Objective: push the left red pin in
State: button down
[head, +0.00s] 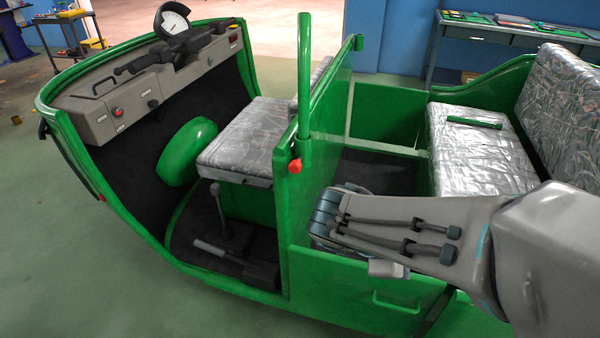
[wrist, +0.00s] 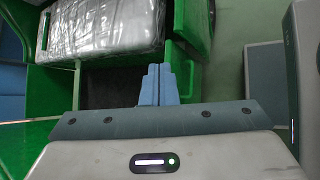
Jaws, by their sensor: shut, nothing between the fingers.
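A red pin (head: 295,166) with a rounded head sits at the foot of the green upright bar (head: 304,80), on the edge of the green partition behind the driver's seat. It is the only such pin I can make out. In the wrist view my gripper (wrist: 158,68) has its two blue fingers together and empty, above the dark floor by the rear seat. In the head view my arm's end is right of and lower than the pin, apart from it; the fingertips are not clear there. The pin does not show in the wrist view.
The silver-covered driver's seat (head: 243,140) is left of the partition. The rear seat (head: 470,150) is at right, with a green bar (head: 474,122) lying on it. The green side panel (head: 365,290) stands below my arm. A workbench (head: 520,35) is behind.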

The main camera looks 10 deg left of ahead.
aim_at(294, 169)
jog(key=a+n+t+y+b, duration=0.5)
jog(key=a+n+t, duration=0.8)
jog(key=a, duration=1.3)
jog(key=n+y, duration=0.2)
jog(key=n, duration=0.3)
jog(key=shift+a, duration=0.35)
jog(key=shift+w+r, duration=0.1)
jog(key=w, duration=0.9)
jog(key=w+d, duration=0.1)
jog(key=w, duration=0.4)
jog(key=shift+d, duration=0.1)
jog(key=shift+s, duration=0.1)
jog(key=shift+w+d+b, duration=0.1)
jog(key=shift+w+b, duration=0.3)
jog(key=shift+w, duration=0.6)
jog(key=shift+s+r, duration=0.1)
